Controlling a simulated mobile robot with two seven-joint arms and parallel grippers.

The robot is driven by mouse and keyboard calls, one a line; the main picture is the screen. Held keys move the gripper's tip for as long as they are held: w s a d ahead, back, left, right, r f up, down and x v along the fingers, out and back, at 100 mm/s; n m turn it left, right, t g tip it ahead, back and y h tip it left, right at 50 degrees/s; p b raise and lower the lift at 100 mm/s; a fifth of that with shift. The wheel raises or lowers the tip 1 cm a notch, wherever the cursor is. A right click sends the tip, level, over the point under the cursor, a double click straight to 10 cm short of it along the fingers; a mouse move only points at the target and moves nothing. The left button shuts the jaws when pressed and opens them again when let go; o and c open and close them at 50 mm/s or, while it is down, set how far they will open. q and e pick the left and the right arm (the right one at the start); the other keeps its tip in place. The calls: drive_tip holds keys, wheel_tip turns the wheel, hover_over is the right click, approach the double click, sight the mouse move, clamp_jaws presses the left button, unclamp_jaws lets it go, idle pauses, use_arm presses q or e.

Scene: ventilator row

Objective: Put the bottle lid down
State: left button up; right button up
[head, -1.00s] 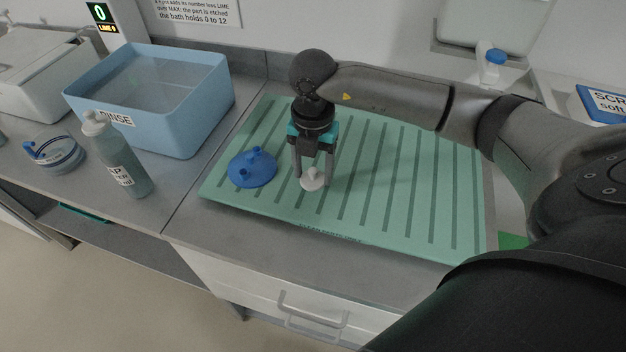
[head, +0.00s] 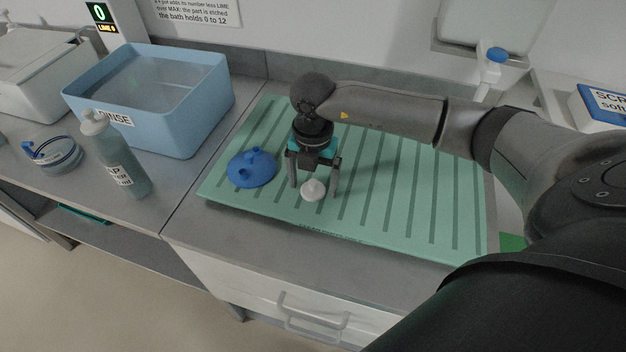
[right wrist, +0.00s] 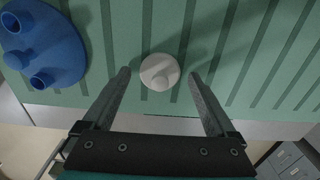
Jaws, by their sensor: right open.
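The white bottle lid (head: 313,189) rests on the green ribbed mat (head: 400,190), near its front edge. In the right wrist view the open fingers (right wrist: 160,80) stand left and right of the lid with clear gaps. My left gripper is not in view.
A blue part with stubs (head: 252,168) lies on the mat just left of the lid. A blue rinse tub (head: 205,110), a grey-green bottle (head: 122,165) with a pale top and a round blue-banded item (head: 58,152) stand further left. The mat's right side is clear.

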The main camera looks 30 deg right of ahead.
sight(314, 182)
drive_tip(key=shift+r, duration=0.1)
drive_tip(key=shift+r, duration=0.35)
wheel_tip(314, 182, up, 11)
drive_tip(key=p, duration=0.1)
drive_tip(key=shift+r, duration=0.2)
drive_tip(key=shift+s, duration=0.1)
